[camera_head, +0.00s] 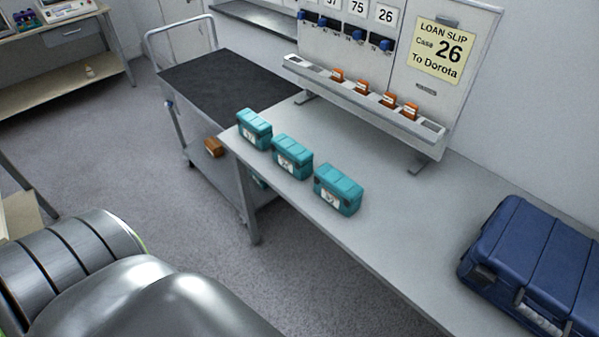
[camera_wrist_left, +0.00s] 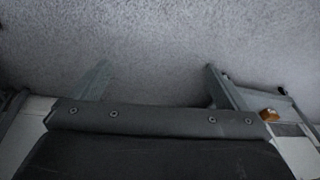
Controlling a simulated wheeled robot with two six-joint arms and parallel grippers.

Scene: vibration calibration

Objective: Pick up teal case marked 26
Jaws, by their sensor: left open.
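Three teal cases stand in a row along the near edge of the grey bench: a left one (camera_head: 254,129), a middle one (camera_head: 292,157) and a right one (camera_head: 338,190). Each has a white label on its front, but the numbers are too small to read surely, so I cannot tell which is 26. My left gripper (camera_wrist_left: 156,70) shows in the left wrist view with its fingers wide apart and nothing between them, above the carpet. No teal case shows in that view. My right gripper is not in view.
A loan slip (camera_head: 441,49) reads "Case 26 To Dorota" on the board behind the bench (camera_head: 400,235). Orange pieces (camera_head: 363,87) sit in the rack below the hooks. A blue suitcase (camera_head: 535,265) lies at the right. A dark-topped cart (camera_head: 225,80) adjoins the bench's left end.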

